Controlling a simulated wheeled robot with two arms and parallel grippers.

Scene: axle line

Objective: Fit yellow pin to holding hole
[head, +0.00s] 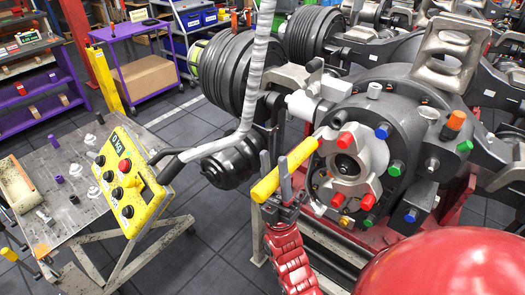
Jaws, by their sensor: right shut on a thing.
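The yellow pin (292,168) is a long smooth cylinder held tilted, its upper right end close to the axle hub (345,165) and its lower left end out in the air. My right gripper (275,170), on a red arm from below, is shut on the pin near its lower left part, with a grey finger on each side. The hub face carries red, blue and green caps around a central opening. The pin's far end overlaps the hub's left edge in the picture; I cannot tell whether it touches or enters a hole. The holding hole cannot be made out. My left gripper is out of view.
A yellow control box (130,175) hangs at the left on a grey hose arm (258,80). Behind it is a worn table (75,222) with small parts. Purple carts (125,35) stand further back. Tiled floor (215,245) is free between table and axle.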

